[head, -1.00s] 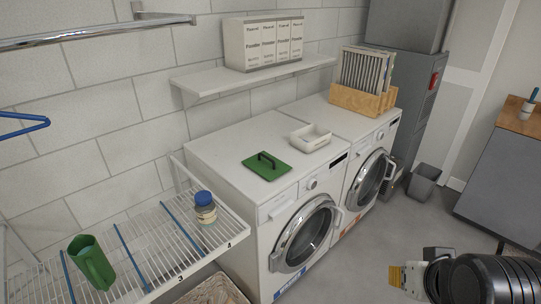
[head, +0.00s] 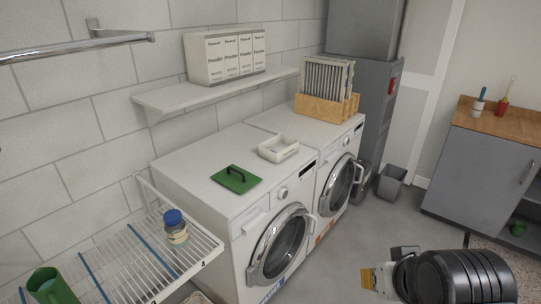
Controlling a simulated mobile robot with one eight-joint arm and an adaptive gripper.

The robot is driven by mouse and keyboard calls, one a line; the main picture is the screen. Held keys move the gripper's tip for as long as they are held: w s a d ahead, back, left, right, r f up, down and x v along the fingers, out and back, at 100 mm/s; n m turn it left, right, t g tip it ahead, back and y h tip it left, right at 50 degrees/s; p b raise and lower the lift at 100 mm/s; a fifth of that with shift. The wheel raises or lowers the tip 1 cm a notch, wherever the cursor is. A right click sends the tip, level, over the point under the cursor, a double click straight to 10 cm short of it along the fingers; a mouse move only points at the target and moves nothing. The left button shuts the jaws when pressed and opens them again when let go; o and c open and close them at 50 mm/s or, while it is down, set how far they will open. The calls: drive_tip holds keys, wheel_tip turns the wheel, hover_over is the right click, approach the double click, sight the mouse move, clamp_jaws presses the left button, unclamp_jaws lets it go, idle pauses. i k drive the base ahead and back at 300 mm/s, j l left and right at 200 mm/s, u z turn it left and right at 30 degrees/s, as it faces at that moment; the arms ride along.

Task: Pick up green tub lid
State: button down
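The green tub lid (head: 236,180) is a flat green square with a dark raised handle. It lies on top of the nearer white washing machine (head: 190,168), left of a white tray. My gripper (head: 370,279) shows at the bottom right of the head view, with a yellowish tip, beside my dark arm. It is well apart from the lid, to the right of and in front of the machines. Its fingers are too small and side-on to tell open from shut.
A white tray (head: 278,148) sits beside the lid. A wooden rack (head: 326,105) stands on the farther machine. A shelf (head: 170,100) with powder boxes (head: 226,55) hangs above. A wire rack (head: 118,262) holds a blue-capped jar (head: 175,227) and green jug (head: 50,287).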

sight(236, 178)
drive_tip(key=i+j+u, duration=0.1)
drive_tip(key=i+j, duration=0.2)
drive_tip(key=i, duration=0.2)
drive_tip(key=i+j, duration=0.3)
drive_tip(key=i, duration=0.25)
drive_tip(key=i+j+u, duration=0.15)
drive_tip(key=i, duration=0.35)
drive_tip(key=j, duration=0.1)
